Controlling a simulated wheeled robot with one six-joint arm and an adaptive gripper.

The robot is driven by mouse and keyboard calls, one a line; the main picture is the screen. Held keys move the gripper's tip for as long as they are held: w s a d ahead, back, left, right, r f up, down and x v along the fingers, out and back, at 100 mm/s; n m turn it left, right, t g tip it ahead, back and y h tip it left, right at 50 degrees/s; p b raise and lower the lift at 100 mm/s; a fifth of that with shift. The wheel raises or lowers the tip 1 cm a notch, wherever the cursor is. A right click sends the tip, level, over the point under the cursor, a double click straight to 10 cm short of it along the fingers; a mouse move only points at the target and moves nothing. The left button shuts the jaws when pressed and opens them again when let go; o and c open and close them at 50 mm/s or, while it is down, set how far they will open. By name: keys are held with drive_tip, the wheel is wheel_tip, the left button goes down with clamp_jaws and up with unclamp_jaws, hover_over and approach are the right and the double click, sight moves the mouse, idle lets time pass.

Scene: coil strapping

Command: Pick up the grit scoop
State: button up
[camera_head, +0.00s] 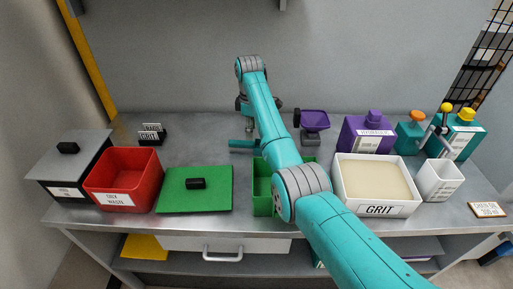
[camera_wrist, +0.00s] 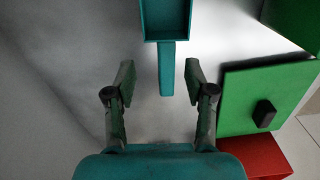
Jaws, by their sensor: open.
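The grit scoop (camera_wrist: 166,22) is teal, with a square pan and a straight handle, and lies on the steel bench. In the wrist view its pan is at the top, cut off by the frame edge, and its handle points down between my fingertips. My gripper (camera_wrist: 159,78) is open, with one finger on each side of the handle end and a visible gap to each. In the head view part of the teal scoop (camera_head: 240,143) shows left of my arm, which hides the rest. My gripper is partly hidden there too.
A green open box (camera_head: 262,190) stands below my arm, with a green lid (camera_head: 215,195) and red bin (camera_head: 124,187) to its left. Bare bench lies left of the scoop.

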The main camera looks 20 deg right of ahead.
sight(250, 142)
drive_tip(key=shift+s+a+f, duration=0.1)
drive_tip(key=shift+s+f, duration=0.1)
drive_tip(key=shift+f, duration=1.55)
drive_tip(key=shift+s+a+f, duration=0.1)
drive_tip(key=shift+s+f, duration=0.05)
drive_tip(key=shift+f, duration=1.55)
clamp_jaws()
